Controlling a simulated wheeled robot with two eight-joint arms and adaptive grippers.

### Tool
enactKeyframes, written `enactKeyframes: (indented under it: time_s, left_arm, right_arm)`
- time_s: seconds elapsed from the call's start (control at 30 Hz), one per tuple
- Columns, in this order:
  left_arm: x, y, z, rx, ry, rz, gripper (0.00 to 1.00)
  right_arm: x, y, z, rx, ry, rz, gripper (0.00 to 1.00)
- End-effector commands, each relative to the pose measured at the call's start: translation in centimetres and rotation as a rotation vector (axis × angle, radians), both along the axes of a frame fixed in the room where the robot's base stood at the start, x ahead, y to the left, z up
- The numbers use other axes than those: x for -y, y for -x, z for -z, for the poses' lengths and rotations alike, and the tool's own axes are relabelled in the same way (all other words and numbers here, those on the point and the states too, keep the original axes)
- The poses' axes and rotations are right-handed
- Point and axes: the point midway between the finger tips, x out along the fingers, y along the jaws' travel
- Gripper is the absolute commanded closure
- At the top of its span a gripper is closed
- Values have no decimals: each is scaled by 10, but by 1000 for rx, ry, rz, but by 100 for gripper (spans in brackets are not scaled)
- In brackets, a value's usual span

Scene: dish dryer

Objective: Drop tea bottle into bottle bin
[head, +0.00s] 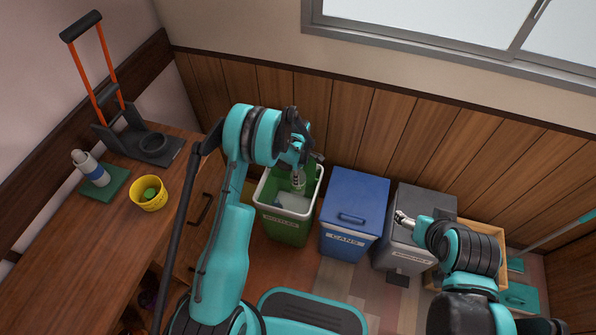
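The bottle bin (284,227) is an open green bin with a white rim and a label on its front, against the wooden wall. My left gripper (299,160) points down over its opening. A small pale bottle with a greenish tint, which looks like the tea bottle (298,181), hangs upright below the gripper, its lower end at or inside the bin mouth. The fingers seem shut on its top, though the wrist partly hides them. My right gripper (402,218) is far to the right, over the grey bin, with no object seen in it; its finger opening is too small to tell.
A blue cans bin (354,214) and a grey bin (406,257) stand lidded to the right, with a wooden crate (484,234) beyond.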

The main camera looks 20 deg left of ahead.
Motion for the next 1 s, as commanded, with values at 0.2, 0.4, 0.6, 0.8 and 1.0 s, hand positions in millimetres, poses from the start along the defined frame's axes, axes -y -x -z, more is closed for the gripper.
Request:
enactKeyframes:
  time_s: [0.2,0.4,0.6,0.8,1.0]
  left_arm:
    - [0,0,15,0,0,0,68]
    - [0,0,15,0,0,0,68]
    - [0,0,15,0,0,1,24]
    - [0,0,15,0,0,1,24]
    - [0,0,3,0,0,1,24]
  right_arm:
    - [0,0,7,0,0,0,29]
    - [0,0,7,0,0,0,29]
    - [0,0,7,0,0,0,29]
    - [0,0,7,0,0,0,29]
    - [0,0,7,0,0,0,29]
